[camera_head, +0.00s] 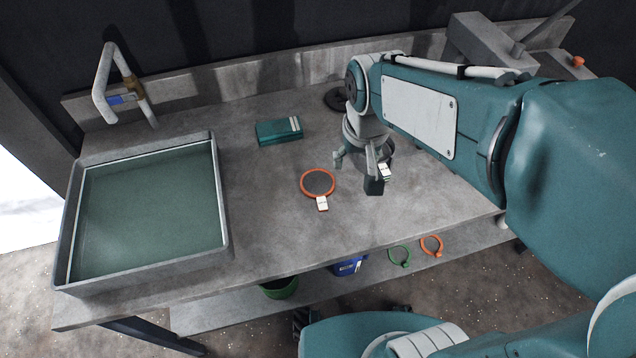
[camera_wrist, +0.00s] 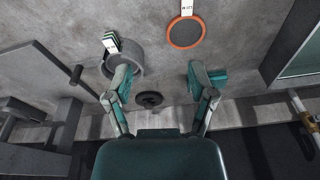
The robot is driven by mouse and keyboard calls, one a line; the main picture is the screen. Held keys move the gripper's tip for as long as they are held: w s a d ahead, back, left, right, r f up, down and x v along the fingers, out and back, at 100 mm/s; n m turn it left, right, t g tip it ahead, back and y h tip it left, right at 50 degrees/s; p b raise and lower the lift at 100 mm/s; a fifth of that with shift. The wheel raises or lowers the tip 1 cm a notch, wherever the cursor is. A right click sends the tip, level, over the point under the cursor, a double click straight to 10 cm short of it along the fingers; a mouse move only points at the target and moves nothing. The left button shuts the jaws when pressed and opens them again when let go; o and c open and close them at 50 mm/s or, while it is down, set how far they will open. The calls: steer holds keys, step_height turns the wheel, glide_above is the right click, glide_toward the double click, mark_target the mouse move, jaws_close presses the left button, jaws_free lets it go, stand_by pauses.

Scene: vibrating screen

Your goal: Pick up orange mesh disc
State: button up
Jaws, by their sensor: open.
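The orange mesh disc (camera_head: 318,182) lies flat on the grey table, with an orange rim, dark mesh and a white tag (camera_head: 322,203) on its near side. In the wrist view the disc (camera_wrist: 186,32) is near the top, right of centre, fully visible. My gripper (camera_head: 356,172) is open and empty, just right of the disc in the head view. In the wrist view my gripper (camera_wrist: 160,82) has its fingers spread wide, with the disc beyond the fingertips and nothing between them.
A grey round container (camera_wrist: 135,62) stands by the left finger, with a white-labelled item. A teal box (camera_head: 279,131) lies behind the disc.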

steer(key=g, duration=0.2)
glide_above(321, 198)
step_height(321, 198, down, 6)
steer(key=shift+n, duration=0.3)
step_height(321, 198, down, 11)
steer(key=shift+f, duration=0.2)
jaws_close()
